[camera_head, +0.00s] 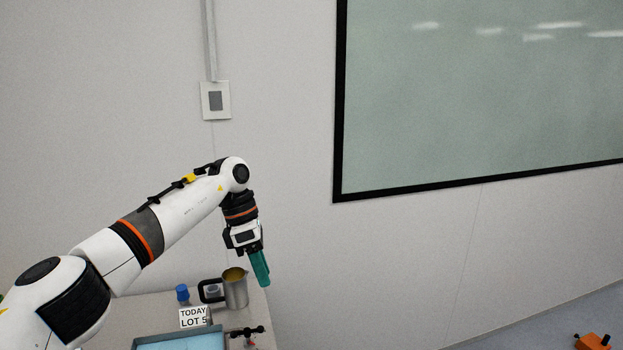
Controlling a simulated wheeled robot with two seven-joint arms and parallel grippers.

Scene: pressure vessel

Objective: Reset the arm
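My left arm comes in from the left, raised over the table, with its elbow bent and its wrist pointing down. My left gripper (262,270) has teal fingers that hang above and just right of the metal jug. The fingers overlap from this angle, so I cannot tell whether they are open or shut. I see no object between them. My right arm and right gripper are not in view.
The table (150,308) below holds a metal jug (236,290), a blue-capped item (182,292), a "TODAY LOT 5" sign (193,317) and a blue tray (180,341). An orange object (592,342) is at lower right.

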